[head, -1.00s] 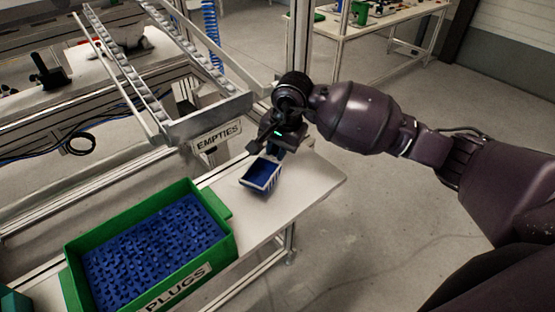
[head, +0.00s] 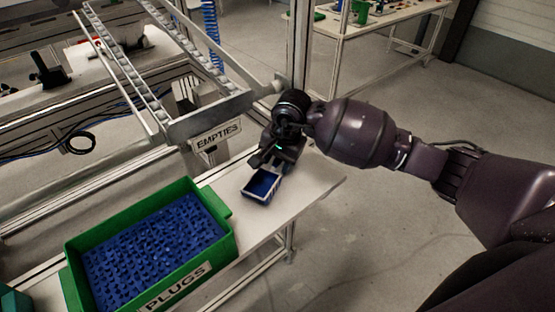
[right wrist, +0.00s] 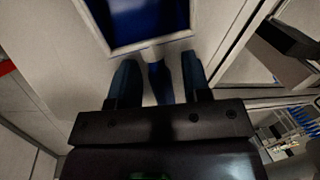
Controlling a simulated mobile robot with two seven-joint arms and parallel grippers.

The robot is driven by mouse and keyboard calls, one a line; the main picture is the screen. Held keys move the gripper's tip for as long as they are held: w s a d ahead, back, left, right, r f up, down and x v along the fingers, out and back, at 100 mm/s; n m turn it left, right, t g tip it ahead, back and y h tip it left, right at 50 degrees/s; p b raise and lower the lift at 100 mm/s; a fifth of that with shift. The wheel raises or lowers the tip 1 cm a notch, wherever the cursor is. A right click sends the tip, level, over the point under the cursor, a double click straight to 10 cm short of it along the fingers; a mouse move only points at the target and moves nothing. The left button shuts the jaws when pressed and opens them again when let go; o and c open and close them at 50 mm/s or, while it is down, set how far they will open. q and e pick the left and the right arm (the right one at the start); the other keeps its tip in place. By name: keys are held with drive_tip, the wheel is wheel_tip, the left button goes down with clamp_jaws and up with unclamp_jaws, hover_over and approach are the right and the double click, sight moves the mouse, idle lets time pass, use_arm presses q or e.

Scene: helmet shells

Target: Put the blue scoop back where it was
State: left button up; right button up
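The blue scoop (head: 263,185) has a blue tray with a pale rim and lies on or just over the white tabletop, right of the green bin; contact underneath is not clear. My right gripper (head: 270,163) is at its handle end. In the right wrist view the scoop's tray (right wrist: 145,22) is at the top, and its blue handle (right wrist: 160,83) runs between the two fingers of my right gripper (right wrist: 160,75). The fingers stand apart with a gap on each side of the handle. My left gripper is out of view.
A green bin (head: 225,252) labelled PLUGS holds many blue pieces at the left. A roller rack labelled EMPTIES (head: 216,136) stands behind the scoop. The white tabletop (head: 312,182) is clear to the scoop's right and ends at an edge.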

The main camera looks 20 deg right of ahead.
drive_tip(key=shift+r, duration=0.15)
drive_tip(key=shift+d+r, duration=0.1)
drive_tip(key=shift+r, duration=0.25)
drive_tip(key=v, duration=1.1)
drive_tip(key=shift+b, duration=0.4)
drive_tip(key=shift+r, duration=0.1)
